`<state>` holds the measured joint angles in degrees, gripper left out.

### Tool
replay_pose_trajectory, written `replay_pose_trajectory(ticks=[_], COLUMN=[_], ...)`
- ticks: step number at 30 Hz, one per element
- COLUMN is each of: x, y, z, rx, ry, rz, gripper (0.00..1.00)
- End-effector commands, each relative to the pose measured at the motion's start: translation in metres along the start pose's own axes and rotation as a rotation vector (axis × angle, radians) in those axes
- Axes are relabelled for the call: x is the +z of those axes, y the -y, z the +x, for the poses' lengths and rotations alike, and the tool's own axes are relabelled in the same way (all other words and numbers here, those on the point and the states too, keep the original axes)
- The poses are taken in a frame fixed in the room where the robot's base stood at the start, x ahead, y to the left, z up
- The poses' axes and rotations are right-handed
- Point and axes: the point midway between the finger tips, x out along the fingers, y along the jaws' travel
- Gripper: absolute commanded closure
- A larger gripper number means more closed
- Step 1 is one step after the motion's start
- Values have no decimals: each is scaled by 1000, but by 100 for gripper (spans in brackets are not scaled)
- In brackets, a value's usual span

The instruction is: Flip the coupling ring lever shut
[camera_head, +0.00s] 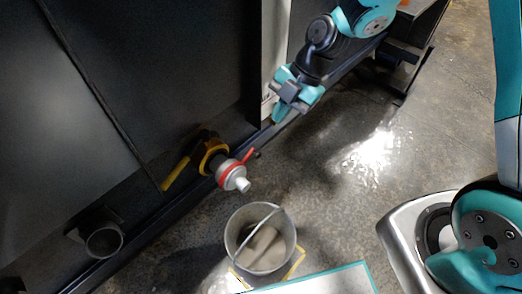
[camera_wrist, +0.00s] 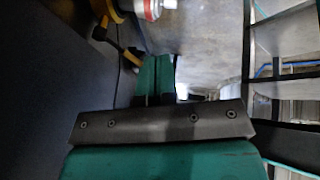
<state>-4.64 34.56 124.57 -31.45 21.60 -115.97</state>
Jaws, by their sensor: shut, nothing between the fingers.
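A pale coupling (camera_head: 240,183) with a red ring (camera_head: 226,170) sticks out from the dark machine's low side. A short red lever (camera_head: 248,155) juts from the ring, up and to the right. Behind it is a yellow collar (camera_head: 211,153) with a long yellow handle (camera_head: 176,173). My teal gripper (camera_head: 281,110) is shut and empty, above and to the right of the coupling, apart from it. In the wrist view, the closed fingers (camera_wrist: 154,75) point toward the floor, and the red ring (camera_wrist: 151,9) shows at the top edge, partly cut off. The red lever is not clear there.
A metal bucket (camera_head: 284,227) with pale things in it stands on the floor below the coupling. A dark pipe stub (camera_head: 104,239) projects from the machine at lower left. A dark rail (camera_head: 140,226) runs along the machine's base. The floor to the right is open.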

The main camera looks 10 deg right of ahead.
Motion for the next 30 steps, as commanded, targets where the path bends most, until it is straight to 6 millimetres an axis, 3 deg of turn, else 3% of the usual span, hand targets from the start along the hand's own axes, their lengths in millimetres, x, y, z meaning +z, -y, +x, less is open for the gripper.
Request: replay_pose_trajectory(ticks=[10,24,30], x=[-1,-1,21], y=[1,2,1], z=[11,105,122], rx=[-4,-5,-2], ry=[-2,-2,0], rz=[3,3,4], gripper=[100,100,100])
